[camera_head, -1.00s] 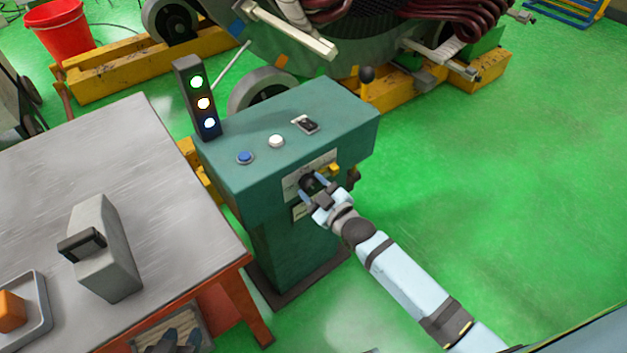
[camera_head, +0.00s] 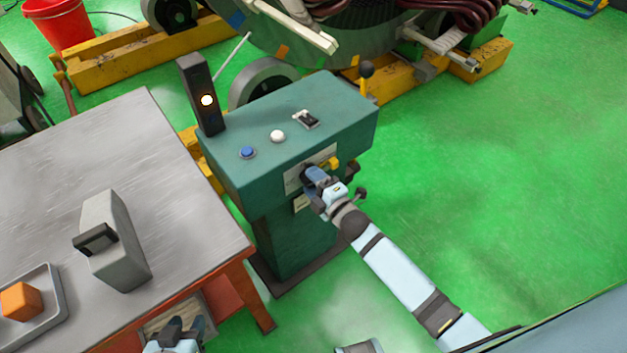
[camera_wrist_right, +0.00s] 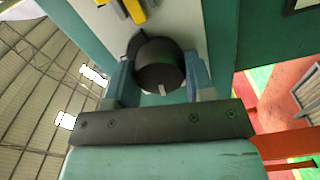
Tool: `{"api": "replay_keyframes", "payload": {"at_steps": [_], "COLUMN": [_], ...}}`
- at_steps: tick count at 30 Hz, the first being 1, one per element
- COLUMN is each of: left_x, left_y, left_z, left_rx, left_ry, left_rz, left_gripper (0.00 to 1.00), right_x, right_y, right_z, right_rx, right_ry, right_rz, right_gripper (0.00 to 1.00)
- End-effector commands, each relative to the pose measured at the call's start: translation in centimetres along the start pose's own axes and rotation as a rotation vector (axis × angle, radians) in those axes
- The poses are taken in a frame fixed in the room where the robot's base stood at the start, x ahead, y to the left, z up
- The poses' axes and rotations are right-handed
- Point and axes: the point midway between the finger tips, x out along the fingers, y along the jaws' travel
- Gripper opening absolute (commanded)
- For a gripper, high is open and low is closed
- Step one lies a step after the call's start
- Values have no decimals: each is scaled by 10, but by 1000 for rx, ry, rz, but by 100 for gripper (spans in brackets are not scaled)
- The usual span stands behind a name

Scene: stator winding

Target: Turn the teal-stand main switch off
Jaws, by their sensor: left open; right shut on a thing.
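The teal stand (camera_head: 290,150) stands in the middle of the head view. Its main switch is a round black knob on a pale plate on the front face. The knob (camera_wrist_right: 158,62) shows between my right gripper's blue fingers in the right wrist view, with a white mark on its rim. My right gripper (camera_head: 314,177) is shut on this knob and hides most of it in the head view. My left gripper (camera_head: 178,332) is open and empty at the bottom left, by the bench. The signal tower (camera_head: 201,95) on the stand shows one lit, whitish middle lamp.
A blue button (camera_head: 248,152), a white button (camera_head: 277,136) and a small black switch (camera_head: 306,119) sit on the stand's top. A yellow piece (camera_wrist_right: 130,10) is beside the knob. A metal bench (camera_head: 110,150) stands left. Green floor is free at right.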

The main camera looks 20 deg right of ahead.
Motion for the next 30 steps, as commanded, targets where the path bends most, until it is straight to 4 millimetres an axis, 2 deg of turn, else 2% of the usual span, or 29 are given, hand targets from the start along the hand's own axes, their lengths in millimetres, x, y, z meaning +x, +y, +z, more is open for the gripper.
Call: {"api": "replay_keyframes", "payload": {"at_steps": [12,28,29,30], "left_x": [-1,0,0,0], "left_y": [-2,3,3,3], "left_z": [-3,-3,-3,-3], "left_rx": [13,-4,-4,-4], "left_ry": [10,10,10,9], "left_rz": [1,2,2,2], "left_gripper": [43,43,43,43], "right_x": [0,0,0,0], "right_y": [0,0,0,0], "right_z": [0,0,0,0], "right_rx": [-179,-203,-203,-203], "right_ry": [0,0,0,0], "right_rz": [0,0,0,0], "right_gripper": [25,25,51,60]}}
